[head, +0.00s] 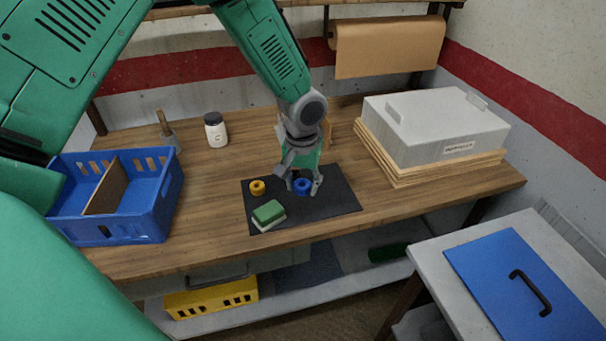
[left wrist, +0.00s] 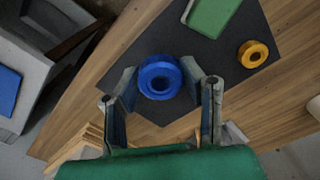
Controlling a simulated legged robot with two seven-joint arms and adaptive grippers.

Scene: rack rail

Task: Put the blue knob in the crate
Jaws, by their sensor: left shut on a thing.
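The blue knob (head: 302,186) is a round ring-like piece at the dark mat (head: 335,198) on the wooden table. My left gripper (head: 303,184) points down over the mat and is shut on the knob. In the left wrist view the knob (left wrist: 160,78) sits between the two fingers of the left gripper (left wrist: 161,84). I cannot tell whether the knob still touches the mat. The blue crate (head: 150,222) stands at the table's left end, with a brown divider (head: 106,187) across it. My right gripper is not in view.
A yellow knob (head: 257,187) and a green-and-white sponge (head: 268,213) lie on the mat, left of the gripper. A white jar (head: 215,130) stands behind, and a grey lidded box (head: 432,125) on boards stands right. Bare table lies between mat and crate.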

